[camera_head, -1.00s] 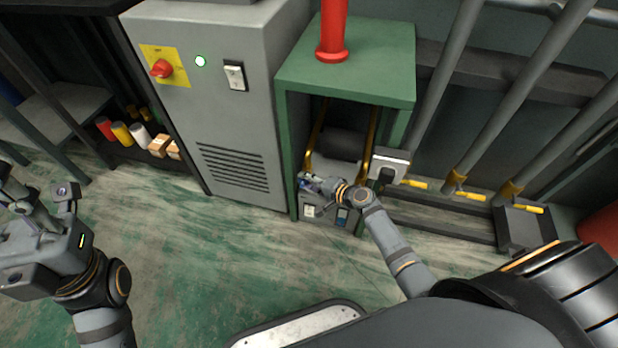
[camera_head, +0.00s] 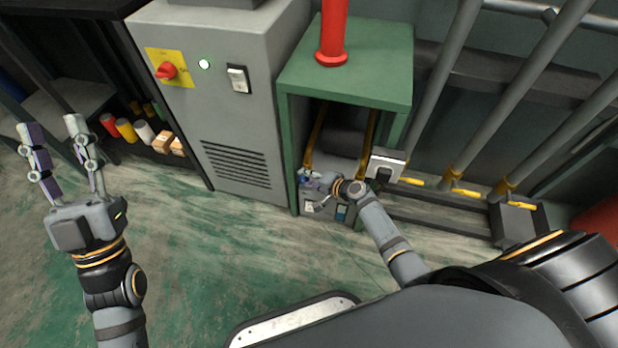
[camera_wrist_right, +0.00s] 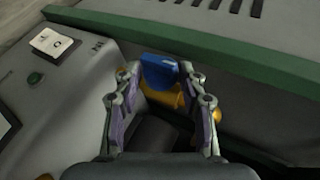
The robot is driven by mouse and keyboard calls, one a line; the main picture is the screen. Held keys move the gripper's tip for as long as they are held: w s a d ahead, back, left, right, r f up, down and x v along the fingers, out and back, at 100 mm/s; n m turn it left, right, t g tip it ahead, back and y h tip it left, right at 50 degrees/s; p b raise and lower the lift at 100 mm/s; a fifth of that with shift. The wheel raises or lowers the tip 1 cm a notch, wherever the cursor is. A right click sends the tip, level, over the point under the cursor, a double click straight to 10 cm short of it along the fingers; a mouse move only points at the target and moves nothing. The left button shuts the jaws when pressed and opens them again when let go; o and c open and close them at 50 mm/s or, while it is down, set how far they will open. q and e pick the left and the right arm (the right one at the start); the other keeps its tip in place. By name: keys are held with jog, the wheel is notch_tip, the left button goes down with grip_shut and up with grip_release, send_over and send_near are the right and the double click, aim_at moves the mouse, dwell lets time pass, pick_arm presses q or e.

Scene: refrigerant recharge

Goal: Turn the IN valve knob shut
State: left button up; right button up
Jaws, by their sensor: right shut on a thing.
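The valve knob is blue (camera_wrist_right: 160,72) and shows in the right wrist view on a yellow fitting (camera_wrist_right: 166,97), at the side of a grey unit (camera_wrist_right: 70,85). My right gripper (camera_wrist_right: 163,80) has a finger on each side of the knob and is shut on it. In the head view my right gripper (camera_head: 308,180) reaches into the lower front of the green frame (camera_head: 288,150), and the knob is mostly hidden by it. I cannot read an IN label. My left gripper (camera_head: 55,135) is open and empty, raised over the floor at the left, fingers pointing up the picture.
A grey cabinet (camera_head: 235,125) with a red switch (camera_head: 166,70) stands left of the green frame. A grey box (camera_head: 386,163) is close to my right wrist. Pipes with yellow handles (camera_head: 466,192) line the right. The floor at the left is clear.

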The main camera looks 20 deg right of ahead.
jog(key=shift+w+r, duration=0.1)
dwell(0.3)
jog(key=o, duration=1.1)
jog(key=shift+c, duration=0.2)
jog(key=v, duration=1.2)
